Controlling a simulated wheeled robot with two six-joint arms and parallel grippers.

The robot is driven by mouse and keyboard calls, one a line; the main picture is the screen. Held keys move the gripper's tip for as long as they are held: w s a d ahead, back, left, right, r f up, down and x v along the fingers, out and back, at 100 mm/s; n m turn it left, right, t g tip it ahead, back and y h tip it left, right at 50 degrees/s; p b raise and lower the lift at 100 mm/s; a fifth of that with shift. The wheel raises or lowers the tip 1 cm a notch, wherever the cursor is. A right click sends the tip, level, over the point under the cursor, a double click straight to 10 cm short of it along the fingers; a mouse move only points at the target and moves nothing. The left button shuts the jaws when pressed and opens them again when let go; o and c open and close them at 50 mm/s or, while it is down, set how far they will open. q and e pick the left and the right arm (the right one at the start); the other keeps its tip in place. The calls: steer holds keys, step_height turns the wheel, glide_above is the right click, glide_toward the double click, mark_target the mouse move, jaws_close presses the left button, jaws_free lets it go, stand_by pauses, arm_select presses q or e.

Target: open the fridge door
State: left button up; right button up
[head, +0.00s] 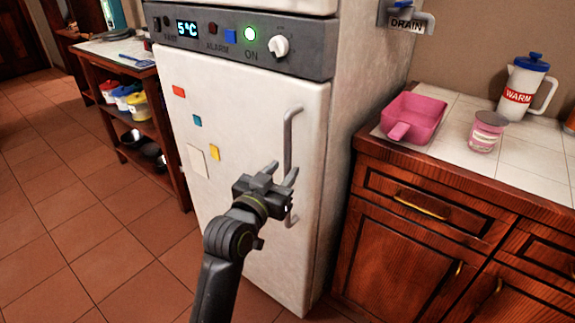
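The white fridge (240,120) stands in the middle of the head view, with a dark control panel (240,42) above its door. The door looks closed. A grey vertical bar handle (289,135) is on the right side of the door. My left gripper (280,172) is in front of the lower part of the handle, with its fingers apart and pointing up and toward it. The gripper hides part of the handle, and I cannot tell whether the bar lies between the fingers. My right gripper is not in view.
A wooden counter (440,175) with a pink container (413,118), a jar (486,131) and a white jug (523,88) stands right beside the fridge. A wooden shelf unit (125,110) is at the left. The tiled floor (80,240) at front left is clear.

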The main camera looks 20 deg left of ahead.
mark_target(286, 168)
arm_select(q)
steer(key=shift+w+d, duration=0.15)
steer(key=shift+w, duration=0.65)
steer(key=shift+w+d, duration=0.1)
steer(key=shift+w, duration=0.7)
jaws_close()
